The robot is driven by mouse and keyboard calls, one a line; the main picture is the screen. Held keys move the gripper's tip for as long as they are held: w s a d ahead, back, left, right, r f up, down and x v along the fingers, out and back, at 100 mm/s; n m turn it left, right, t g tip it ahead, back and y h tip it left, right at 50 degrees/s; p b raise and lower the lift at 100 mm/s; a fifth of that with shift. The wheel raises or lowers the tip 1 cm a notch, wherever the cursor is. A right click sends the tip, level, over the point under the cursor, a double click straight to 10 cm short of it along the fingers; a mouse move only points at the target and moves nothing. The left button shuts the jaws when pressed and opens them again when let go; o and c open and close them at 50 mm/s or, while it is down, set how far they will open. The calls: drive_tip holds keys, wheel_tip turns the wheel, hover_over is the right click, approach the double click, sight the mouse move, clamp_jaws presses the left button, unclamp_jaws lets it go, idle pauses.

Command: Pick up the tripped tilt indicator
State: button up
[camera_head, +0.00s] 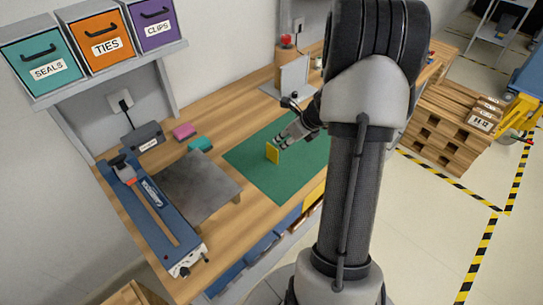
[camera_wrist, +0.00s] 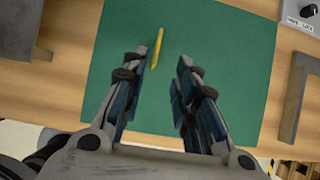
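A small yellow upright piece (camera_head: 273,152), which looks like the tilt indicator, stands on the green mat (camera_head: 248,160). Its face is too small to read, so I cannot tell whether it is tripped. In the wrist view it is a thin yellow strip (camera_wrist: 158,46) seen nearly edge-on, close beside the tip of the left finger. My gripper (camera_head: 284,142) is just behind and right of it in the head view. In the wrist view my gripper (camera_wrist: 170,62) is open with empty space between the fingers. I cannot tell whether a finger touches the piece.
A grey plate (camera_head: 195,185) and a blue sealer-like device (camera_head: 150,210) lie on the bench's left. Pink (camera_head: 184,131) and teal (camera_head: 200,144) blocks lie behind. A grey stand (camera_head: 292,78) is at the back. The mat around the piece is clear. My arm hides the bench's right part.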

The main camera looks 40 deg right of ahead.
sight(272, 148)
drive_tip(key=b+x, duration=0.1)
drive_tip(key=x, duration=0.3)
drive_tip(key=b+x, duration=0.2)
drive_tip(key=x, duration=0.3)
drive_tip(key=shift+w+a+f, duration=0.15)
drive_tip(key=shift+a+f, duration=0.1)
drive_tip(key=shift+w+f, duration=0.25)
drive_tip(key=shift+w, duration=0.05)
drive_tip(key=shift+r, duration=0.1)
drive_tip(key=shift+c, duration=0.3)
clamp_jaws()
